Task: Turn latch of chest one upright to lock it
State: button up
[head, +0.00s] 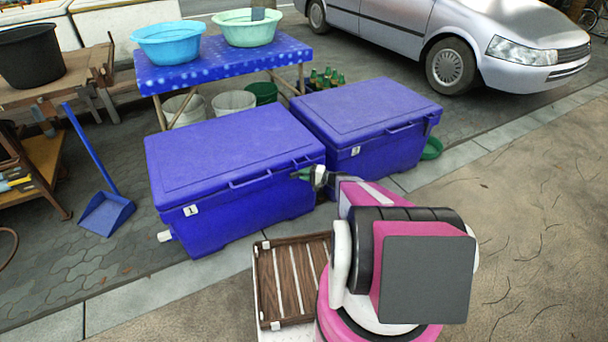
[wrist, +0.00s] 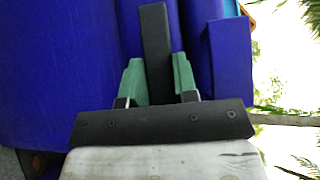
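Chest one (head: 232,172) is the blue chest with a "1" label at the left, its lid (head: 230,145) down. My gripper (head: 309,175) is at the right end of its front, just below the lid edge. In the wrist view its two green fingers (wrist: 159,80) stand close together on either side of a dark bar, which I take to be the latch (wrist: 156,40). No clear gap shows between bar and fingers, so the gripper looks shut on it. In the head view my gripper hides the latch, and its angle cannot be told there.
A second blue chest (head: 365,125) stands close on the right. A blue table (head: 222,62) with two basins is behind. A blue dustpan (head: 106,213) lies left. Pavement at the right is clear.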

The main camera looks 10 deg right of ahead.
jog(key=shift+c, duration=1.2)
jog(key=shift+s+a+r+n+h, duration=0.1)
jog(key=shift+n+h, duration=1.4)
jog(key=shift+h, duration=0.7)
jog(key=shift+a+r+n+h, duration=0.1)
jog(key=shift+n+h, duration=1.4)
jog(key=shift+h, duration=0.7)
jog(key=shift+s+a+r+n+h, duration=0.1)
jog(key=shift+n+h, duration=1.4)
jog(key=shift+h, duration=0.7)
